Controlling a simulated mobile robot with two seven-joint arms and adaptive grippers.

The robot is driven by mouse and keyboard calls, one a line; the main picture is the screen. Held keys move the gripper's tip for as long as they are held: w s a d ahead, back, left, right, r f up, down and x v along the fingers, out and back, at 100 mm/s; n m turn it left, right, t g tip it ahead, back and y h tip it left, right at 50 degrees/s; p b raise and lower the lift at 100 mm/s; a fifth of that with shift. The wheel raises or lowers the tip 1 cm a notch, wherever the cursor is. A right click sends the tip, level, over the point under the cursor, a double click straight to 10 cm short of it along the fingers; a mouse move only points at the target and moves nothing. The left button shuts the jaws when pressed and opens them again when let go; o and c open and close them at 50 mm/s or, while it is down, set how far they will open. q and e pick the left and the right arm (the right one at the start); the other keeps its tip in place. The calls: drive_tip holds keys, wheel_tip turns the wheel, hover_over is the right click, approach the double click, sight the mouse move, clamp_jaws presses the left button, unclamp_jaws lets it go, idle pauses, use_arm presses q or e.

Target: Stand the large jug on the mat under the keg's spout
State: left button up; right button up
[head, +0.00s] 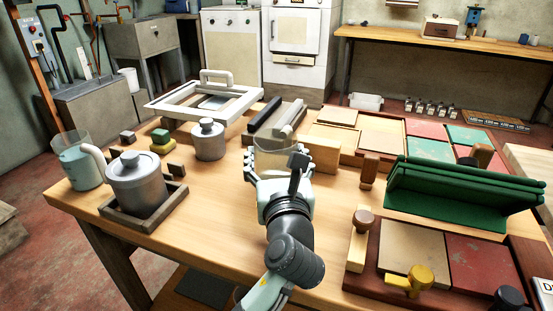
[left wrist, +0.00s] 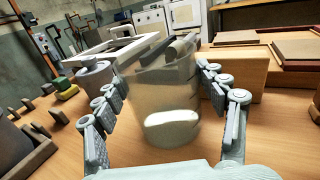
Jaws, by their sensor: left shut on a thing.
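A clear, wide vessel, apparently the jug (head: 272,162), is between the fingers of my left gripper (head: 276,168). The left wrist view shows the same clear jug (left wrist: 166,95) upright, with fingers on both sides and a pale patch low on its body. I cannot tell whether its base touches the table. Another clear jug (head: 74,168) with a pale handle stands at the table's left edge. I cannot make out a keg, a spout or a mat with certainty. My right gripper is not in view.
A grey lidded pot (head: 138,184) sits in a dark tray at left; another grey pot (head: 209,142) stands behind. A white frame (head: 205,100) is at the back. A wooden block (head: 318,155), a green rack (head: 455,195) and coloured panels are at right. The front-left tabletop is clear.

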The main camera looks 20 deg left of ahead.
sight(273, 141)
use_arm(q)
drive_tip(key=shift+r, duration=0.55)
drive_tip(key=r, duration=0.1)
drive_tip(key=r+p, duration=0.1)
drive_tip(key=r, duration=0.1)
drive_tip(key=shift+a+r+p, duration=0.35)
drive_tip(key=shift+r, duration=0.05)
drive_tip(key=s+a+r+p, duration=0.2)
drive_tip(key=a+r, duration=0.4)
drive_tip(key=a, duration=0.4)
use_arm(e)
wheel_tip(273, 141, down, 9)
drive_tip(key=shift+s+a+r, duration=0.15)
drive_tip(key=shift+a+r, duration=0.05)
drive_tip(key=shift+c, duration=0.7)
use_arm(q)
drive_tip(key=s+d+f+m+h, duration=0.1)
drive_tip(key=s+d+f+h, duration=0.1)
drive_tip(key=d, duration=0.6)
drive_tip(key=s+f, duration=0.1)
drive_tip(key=s, duration=0.1)
drive_tip(key=shift+s+d+f+t, duration=0.3)
drive_tip(key=shift+s+d+t, duration=0.1)
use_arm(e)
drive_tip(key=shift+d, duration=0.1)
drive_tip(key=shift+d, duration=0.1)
